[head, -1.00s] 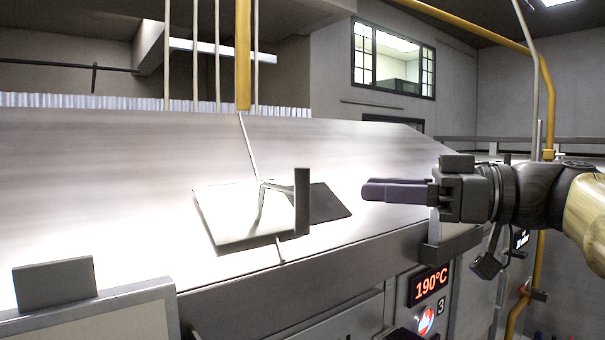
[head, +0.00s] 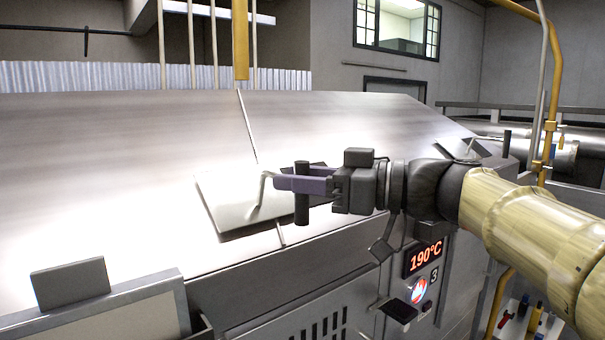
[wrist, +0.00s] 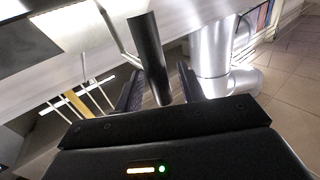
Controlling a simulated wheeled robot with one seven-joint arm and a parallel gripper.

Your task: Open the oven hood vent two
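A hood vent has a light metal flap (head: 232,208) on the sloping hood, with a dark opening beside it on the right. A bent rod joins the flap to a dark upright handle (head: 302,212). My gripper (head: 282,184) reaches in from the right at the handle's height, its fingers overlapping the handle. In the wrist view the handle (wrist: 149,55) stands between my two fingers, with a visible gap to the right finger. The fingers look open around it, not clamped. The flap (wrist: 72,26) and dark opening show at upper left there. No "two" label is visible.
The sloping hood (head: 100,140) fills the left and middle. Another vent flap (head: 455,148) with a dark handle (head: 506,142) is farther right. A 190°C display (head: 425,258) marked 3 is below my arm. Yellow pipes stand at top centre and right. A dark plate (head: 70,284) is at lower left.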

